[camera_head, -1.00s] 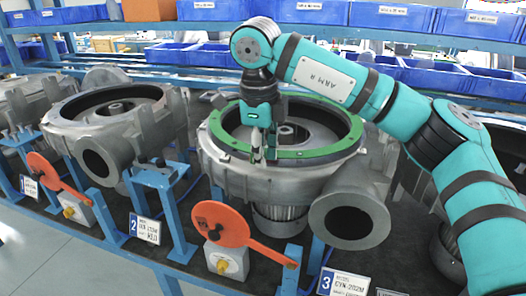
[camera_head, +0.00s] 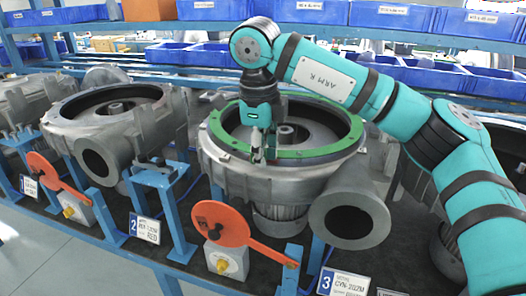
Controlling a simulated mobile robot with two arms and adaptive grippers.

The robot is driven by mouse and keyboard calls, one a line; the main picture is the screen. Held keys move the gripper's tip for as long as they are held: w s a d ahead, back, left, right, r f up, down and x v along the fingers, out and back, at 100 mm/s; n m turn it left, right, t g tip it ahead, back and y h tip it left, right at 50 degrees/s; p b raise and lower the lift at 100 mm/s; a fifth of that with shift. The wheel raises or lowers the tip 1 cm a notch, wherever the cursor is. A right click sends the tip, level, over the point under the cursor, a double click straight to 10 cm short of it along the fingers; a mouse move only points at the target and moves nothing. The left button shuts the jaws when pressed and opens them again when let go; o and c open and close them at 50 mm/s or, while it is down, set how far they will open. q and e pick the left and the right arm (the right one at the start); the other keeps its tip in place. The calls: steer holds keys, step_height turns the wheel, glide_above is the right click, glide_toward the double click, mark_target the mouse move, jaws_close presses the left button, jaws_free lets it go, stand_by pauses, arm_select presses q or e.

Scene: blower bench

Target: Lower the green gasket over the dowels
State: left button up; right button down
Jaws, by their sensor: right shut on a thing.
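The green gasket (camera_head: 315,152) is a flat ring at the top rim of the grey blower housing (camera_head: 245,178) in the middle. It lies close along the rim; I cannot tell whether it touches all round. My right gripper (camera_head: 259,152) points down and is shut on the near left part of the gasket. The dowels cannot be made out at this size. Part of the ring behind the gripper is hidden. My left gripper is not in view.
Another open blower housing (camera_head: 110,112) stands at the left. Orange paddle-shaped parts (camera_head: 222,224) on blue posts stand in front, with number plates (camera_head: 343,284). Blue bins (camera_head: 400,17) line the shelves behind. The blower's round outlet (camera_head: 350,221) sticks out to the front right.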

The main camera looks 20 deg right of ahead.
steer(key=shift+f+b, duration=0.3)
steer(key=shift+f, duration=0.2)
stand_by(0.3)
steer(key=c, duration=1.2)
jaws_free()
steer(key=shift+o, duration=0.2)
step_height(320, 180, up, 12)
steer(key=s+a, duration=0.1)
steer(key=shift+s, duration=0.15)
